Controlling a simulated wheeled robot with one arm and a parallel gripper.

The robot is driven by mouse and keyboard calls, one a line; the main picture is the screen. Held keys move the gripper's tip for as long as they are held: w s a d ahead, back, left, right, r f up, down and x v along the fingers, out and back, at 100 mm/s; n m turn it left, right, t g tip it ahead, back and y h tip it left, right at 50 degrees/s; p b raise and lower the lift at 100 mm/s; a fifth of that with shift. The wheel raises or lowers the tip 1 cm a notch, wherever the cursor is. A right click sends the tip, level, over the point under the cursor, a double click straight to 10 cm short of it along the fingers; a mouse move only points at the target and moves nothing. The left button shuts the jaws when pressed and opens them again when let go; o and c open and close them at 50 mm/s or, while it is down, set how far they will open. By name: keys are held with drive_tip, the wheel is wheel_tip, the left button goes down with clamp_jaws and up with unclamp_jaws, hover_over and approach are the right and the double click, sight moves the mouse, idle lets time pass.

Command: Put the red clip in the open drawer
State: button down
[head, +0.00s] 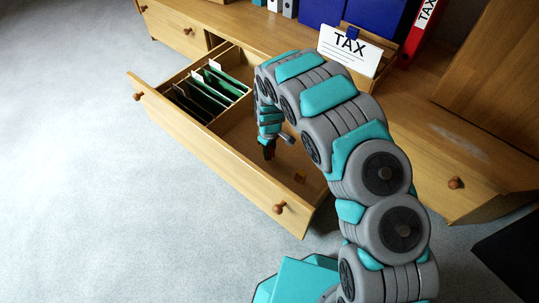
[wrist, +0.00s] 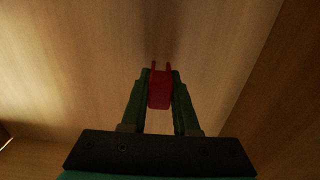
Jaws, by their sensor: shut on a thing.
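The red clip (wrist: 160,90) is between the two fingers of my gripper (wrist: 160,82) in the wrist view, and the fingers are shut on it. In the head view my gripper (head: 268,152) points down inside the open drawer (head: 188,152), in its empty right part. The clip shows there only as a small dark red patch at the fingertips. In the wrist view the wooden drawer floor (wrist: 70,60) lies below the clip. I cannot tell whether the clip touches it.
Green hanging files (head: 208,92) fill the left part of the drawer. A small orange-brown piece (head: 300,177) lies on the drawer floor near the right end. A TAX card (head: 350,48), blue boxes (head: 375,14) and a red binder (head: 418,32) stand on the cabinet top.

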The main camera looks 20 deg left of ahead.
drive_tip(key=shift+f, duration=1.05)
drive_tip(key=shift+f, duration=0.15)
drive_tip(key=c, duration=0.7)
unclamp_jaws()
wheel_tip(320, 180, up, 12)
drive_tip(key=shift+r+p, duration=0.15)
drive_tip(key=shift+p, duration=0.25)
drive_tip(key=shift+d+r, duration=0.1)
drive_tip(key=shift+d, duration=0.05)
